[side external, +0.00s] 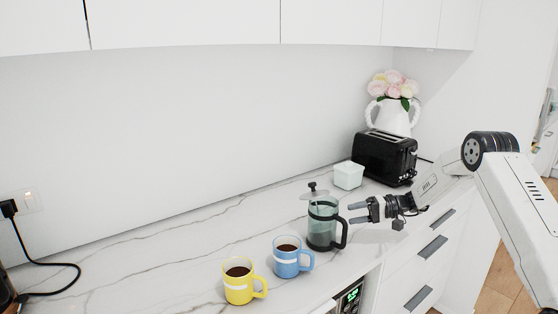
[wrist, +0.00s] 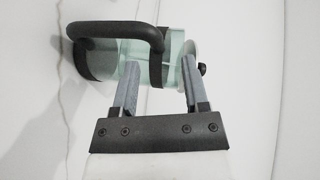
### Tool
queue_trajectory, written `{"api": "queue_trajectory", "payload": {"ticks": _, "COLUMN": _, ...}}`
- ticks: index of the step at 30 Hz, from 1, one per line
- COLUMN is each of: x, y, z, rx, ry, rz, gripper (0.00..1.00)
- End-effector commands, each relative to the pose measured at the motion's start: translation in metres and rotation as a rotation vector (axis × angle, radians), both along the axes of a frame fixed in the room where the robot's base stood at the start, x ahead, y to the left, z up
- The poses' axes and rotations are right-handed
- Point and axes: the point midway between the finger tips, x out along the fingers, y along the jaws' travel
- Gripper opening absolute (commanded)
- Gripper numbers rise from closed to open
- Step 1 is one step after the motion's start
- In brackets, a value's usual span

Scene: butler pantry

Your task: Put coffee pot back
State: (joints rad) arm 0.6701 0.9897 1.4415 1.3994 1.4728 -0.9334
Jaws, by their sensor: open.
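The coffee pot (side external: 323,224) is a greenish glass French press with a black handle, dark bands and a black plunger knob. It stands upright on the marble counter, right of the blue mug. My gripper (side external: 358,211) is open just to the right of the pot's handle, level with its upper part. In the wrist view the pot (wrist: 103,57) lies across the top, its handle toward me. My gripper's two fingers (wrist: 160,78) are spread apart and reach toward the handle and lid end. I cannot tell whether they touch the pot.
A yellow mug (side external: 239,284) and a blue mug (side external: 288,261), both with dark coffee, stand left of the pot. Behind are a pale lidded box (side external: 348,176), a black toaster (side external: 385,157) and a white flower vase (side external: 393,118).

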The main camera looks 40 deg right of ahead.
Motion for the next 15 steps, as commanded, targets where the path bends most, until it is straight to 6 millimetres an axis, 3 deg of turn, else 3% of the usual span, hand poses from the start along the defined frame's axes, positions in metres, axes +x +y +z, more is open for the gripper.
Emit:
{"api": "queue_trajectory", "payload": {"ticks": 9, "x": -0.029, "y": -0.043, "z": 0.01, "rx": -0.001, "ry": -0.001, "rz": -0.003, "gripper": 0.58}}
{"api": "queue_trajectory", "payload": {"ticks": 15, "x": -0.041, "y": -0.061, "z": 0.014, "rx": 0.0, "ry": 0.0, "rz": -0.001, "gripper": 0.58}}
